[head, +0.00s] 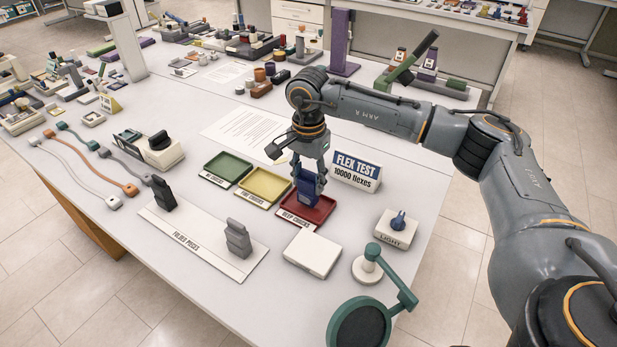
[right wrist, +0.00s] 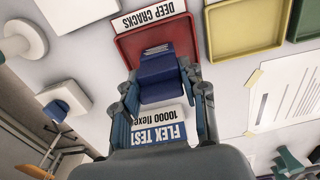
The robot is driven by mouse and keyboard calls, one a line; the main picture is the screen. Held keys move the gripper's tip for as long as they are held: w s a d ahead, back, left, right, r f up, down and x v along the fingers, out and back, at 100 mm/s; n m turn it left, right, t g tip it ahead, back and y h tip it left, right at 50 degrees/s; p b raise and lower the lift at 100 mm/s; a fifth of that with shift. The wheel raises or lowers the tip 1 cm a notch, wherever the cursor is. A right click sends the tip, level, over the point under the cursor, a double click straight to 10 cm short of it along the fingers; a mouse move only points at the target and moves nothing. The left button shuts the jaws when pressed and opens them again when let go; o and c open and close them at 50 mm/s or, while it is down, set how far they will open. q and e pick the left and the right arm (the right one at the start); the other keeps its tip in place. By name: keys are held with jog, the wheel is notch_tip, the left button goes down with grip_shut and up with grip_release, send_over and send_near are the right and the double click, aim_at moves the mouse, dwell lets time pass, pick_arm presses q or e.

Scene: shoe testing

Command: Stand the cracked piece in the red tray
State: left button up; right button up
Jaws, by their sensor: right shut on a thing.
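The red tray (head: 325,211) lies on the white table, with a "DEEP CRACKS" label along its near edge. My right gripper (head: 308,177) points down over it, shut on an upright dark blue piece (head: 305,189). The piece is over the tray's back left part; I cannot tell whether its base touches the tray floor. In the right wrist view the blue piece (right wrist: 162,72) sits between the fingers (right wrist: 165,92), against the red tray (right wrist: 130,48). Pale marks show at its far end. My left gripper is not in view.
A yellow tray (head: 283,185) and a green tray (head: 212,172) stand left of the red one. The "FLEX TEST" sign (head: 357,172) stands close behind right. A white block (head: 313,254), a magnifier (head: 362,322) and the light switch (head: 398,228) are nearby. A grey piece (head: 238,237) stands on a labelled board.

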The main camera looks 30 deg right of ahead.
jog(key=shift+f+b, duration=0.55)
jog(key=shift+f, duration=0.25)
jog(key=o, duration=1.2)
jog(key=shift+r, duration=0.15)
notch_tip(320, 180, up, 12)
jog(key=shift+f, duration=0.1)
